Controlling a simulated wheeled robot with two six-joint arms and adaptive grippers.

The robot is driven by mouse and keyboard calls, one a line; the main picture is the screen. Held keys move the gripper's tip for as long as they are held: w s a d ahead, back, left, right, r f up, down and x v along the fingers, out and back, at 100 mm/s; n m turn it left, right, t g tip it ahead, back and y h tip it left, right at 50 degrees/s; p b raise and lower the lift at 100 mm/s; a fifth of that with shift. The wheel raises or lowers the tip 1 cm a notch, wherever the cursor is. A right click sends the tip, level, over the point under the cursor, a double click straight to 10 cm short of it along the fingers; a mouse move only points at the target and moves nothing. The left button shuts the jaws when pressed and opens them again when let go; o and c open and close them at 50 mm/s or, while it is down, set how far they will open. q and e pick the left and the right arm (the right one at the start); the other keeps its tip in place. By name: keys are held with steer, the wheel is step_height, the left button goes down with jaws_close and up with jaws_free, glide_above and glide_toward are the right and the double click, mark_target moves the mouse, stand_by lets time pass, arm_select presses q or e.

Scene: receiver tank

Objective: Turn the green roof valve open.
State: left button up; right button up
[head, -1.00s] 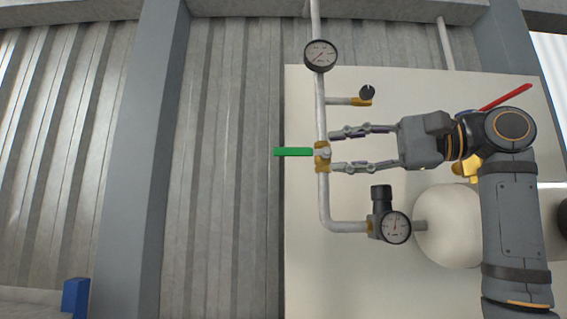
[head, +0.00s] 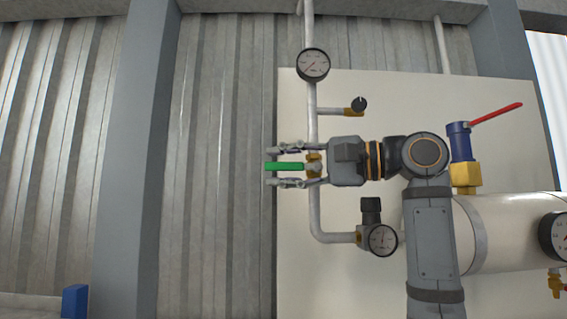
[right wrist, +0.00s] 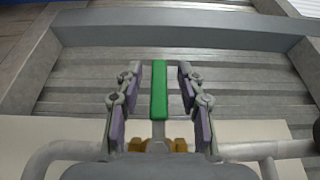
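The green valve handle (head: 284,166) points left, level, from its brass valve body (head: 314,160) on the vertical grey pipe. My right gripper (head: 272,167) is open around the handle, one finger above it and one below. In the right wrist view the green handle (right wrist: 159,90) stands between the two open fingers (right wrist: 158,82), with a gap on each side. The fingers do not touch it. The brass valve body (right wrist: 158,145) is partly hidden by the gripper's palm. My left gripper is not in view.
A gauge (head: 313,65) sits above the valve and another gauge (head: 382,239) below it. A small black knob (head: 359,104) is on a side branch. A red lever (head: 496,114) is at the right, above the cream tank (head: 510,232). The corrugated wall (head: 225,230) at left is clear.

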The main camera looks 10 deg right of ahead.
steer(key=shift+w+f, duration=0.1)
steer(key=shift+w, duration=0.15)
jaws_close()
steer(key=shift+b, duration=0.7)
steer(key=r+m+t+y+b, duration=0.1)
steer(key=t+y+b, duration=0.1)
steer(key=b, duration=0.1)
steer(key=shift+r+b, duration=0.1)
steer(key=shift+b, duration=0.25)
steer(key=shift+d+r+m+t+y+b, duration=0.2)
steer(key=shift+r+m+t+y+b, duration=0.45)
steer(key=shift+b, duration=0.25)
steer(key=shift+s+d+r+m+t+y+b, duration=0.15)
steer(key=shift+r+m+t+y+b, duration=0.1)
steer(key=shift+r+m+t+b, duration=0.15)
